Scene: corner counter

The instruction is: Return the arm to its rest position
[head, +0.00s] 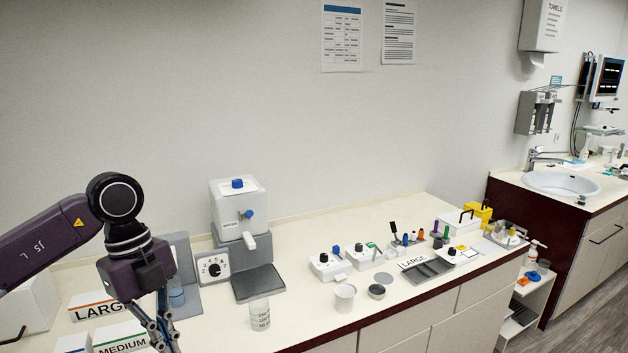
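My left arm (45,245) comes in from the left, raised over the left part of the counter. Its dark purple wrist points down. My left gripper (164,336) hangs in front of the left end of the counter, near the white boxes labelled LARGE (92,305) and MEDIUM (122,338). Its fingers run down to the bottom edge of the picture, so I cannot tell whether they are open or shut, or whether they hold anything. My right arm and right gripper are not in view.
A white dispenser (238,205) with blue knobs stands at the back, beside a dial box (212,267). A graduated beaker (260,314) and a white cup (345,298) stand near the front edge. Small devices and a grey tray (428,272) fill the right. A sink (560,183) lies beyond.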

